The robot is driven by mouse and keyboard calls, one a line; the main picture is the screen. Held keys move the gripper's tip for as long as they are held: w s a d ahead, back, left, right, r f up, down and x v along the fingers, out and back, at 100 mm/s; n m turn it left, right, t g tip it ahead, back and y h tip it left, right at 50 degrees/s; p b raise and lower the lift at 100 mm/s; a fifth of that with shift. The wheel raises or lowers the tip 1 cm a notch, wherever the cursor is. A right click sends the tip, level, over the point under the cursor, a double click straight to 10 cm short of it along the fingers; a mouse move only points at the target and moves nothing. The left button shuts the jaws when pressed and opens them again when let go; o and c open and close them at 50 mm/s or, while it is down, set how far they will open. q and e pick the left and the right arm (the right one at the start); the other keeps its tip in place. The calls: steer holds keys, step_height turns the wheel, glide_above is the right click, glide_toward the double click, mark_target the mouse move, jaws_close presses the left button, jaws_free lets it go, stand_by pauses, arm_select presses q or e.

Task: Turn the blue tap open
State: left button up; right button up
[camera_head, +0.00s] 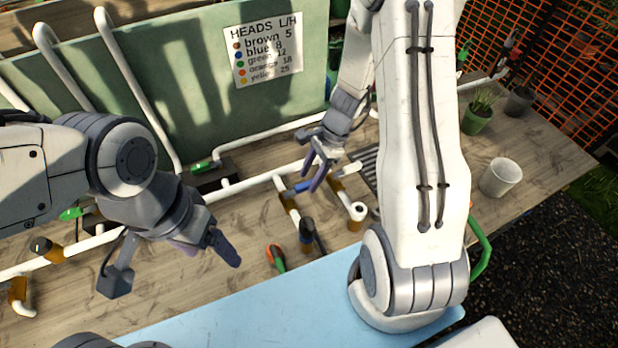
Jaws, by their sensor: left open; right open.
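A blue piece that looks like the blue tap's lever (300,187) sits on the white pipework on the bench. It lies roughly along the pipe and is partly covered by my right gripper's fingers. My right gripper (314,172) is open, pointing down right at the blue piece; I cannot tell whether it touches it. My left gripper (172,264) is open and empty, over the bench's left front, well away from the blue piece. A sign (263,50) on the green board reads HEADS L/H, with blue 8.
Green levers (205,166) sit on pipes further left. A dark-capped upright outlet (306,229) and a white-capped one (357,211) stand in front. An orange-and-green tool (276,257) lies near the blue mat (270,305). A white cup (500,177) and potted plants (479,112) stand right.

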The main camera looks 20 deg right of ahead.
steer(key=shift+s+a+f, duration=0.1)
steer(key=shift+a+f, duration=0.15)
steer(key=shift+f, duration=0.4)
jaws_close()
stand_by(1.0)
